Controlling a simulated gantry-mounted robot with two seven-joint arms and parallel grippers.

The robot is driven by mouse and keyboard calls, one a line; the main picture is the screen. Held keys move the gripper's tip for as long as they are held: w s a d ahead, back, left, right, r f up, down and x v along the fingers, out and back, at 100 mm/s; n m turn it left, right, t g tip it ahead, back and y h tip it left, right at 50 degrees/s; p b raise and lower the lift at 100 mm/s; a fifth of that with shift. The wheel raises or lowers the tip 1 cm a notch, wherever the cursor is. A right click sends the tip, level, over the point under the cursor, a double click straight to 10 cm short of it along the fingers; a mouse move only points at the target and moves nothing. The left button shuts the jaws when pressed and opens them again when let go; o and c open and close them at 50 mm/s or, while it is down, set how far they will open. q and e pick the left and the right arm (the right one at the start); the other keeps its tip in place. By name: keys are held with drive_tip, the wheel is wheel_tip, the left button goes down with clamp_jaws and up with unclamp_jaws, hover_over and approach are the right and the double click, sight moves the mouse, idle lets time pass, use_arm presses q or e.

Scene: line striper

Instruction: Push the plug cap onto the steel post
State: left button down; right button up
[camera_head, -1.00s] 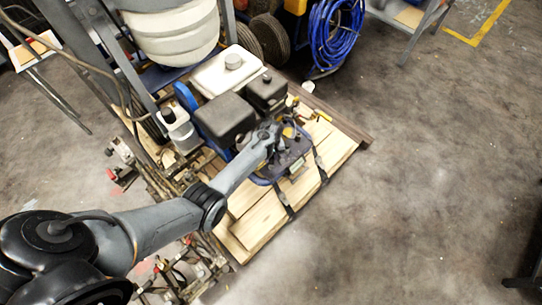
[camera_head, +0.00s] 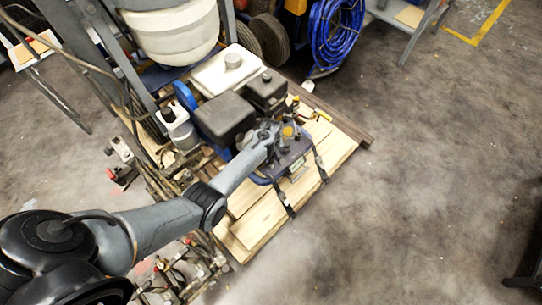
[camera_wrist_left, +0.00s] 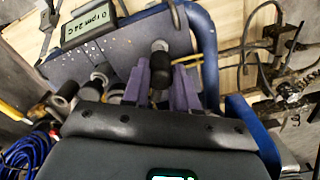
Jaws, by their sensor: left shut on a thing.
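My left gripper (camera_head: 270,137) is over the blue engine unit (camera_head: 292,160) on the wooden boards. In the left wrist view its two purple fingers (camera_wrist_left: 160,85) are closed around a short black cylinder, which looks like the plug cap (camera_wrist_left: 160,64). A pale rounded metal end, perhaps the steel post (camera_wrist_left: 159,46), shows right at the cap's far end. I cannot tell whether the cap sits on it or only lines up with it. In the head view the gripper hides the cap and post. My right gripper is not in view.
A small display (camera_wrist_left: 89,27) and blue tubular frame (camera_wrist_left: 205,50) stand close to the fingers. A black engine box (camera_head: 225,117) and white tank (camera_head: 229,70) are beside the arm. Blue hose (camera_head: 337,35) hangs at the back.

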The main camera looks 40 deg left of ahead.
use_arm(q)
drive_tip(key=shift+f+b, duration=1.1)
drive_tip(key=shift+f, duration=0.5)
idle(0.7)
drive_tip(key=shift+c, duration=2.4)
unclamp_jaws()
drive_tip(key=shift+r, duration=0.1)
drive_tip(key=shift+r+p, duration=0.65)
drive_tip(key=shift+p, duration=0.15)
wheel_tip(320, 180, up, 6)
drive_tip(key=p, duration=0.6)
drive_tip(key=shift+f, duration=0.2)
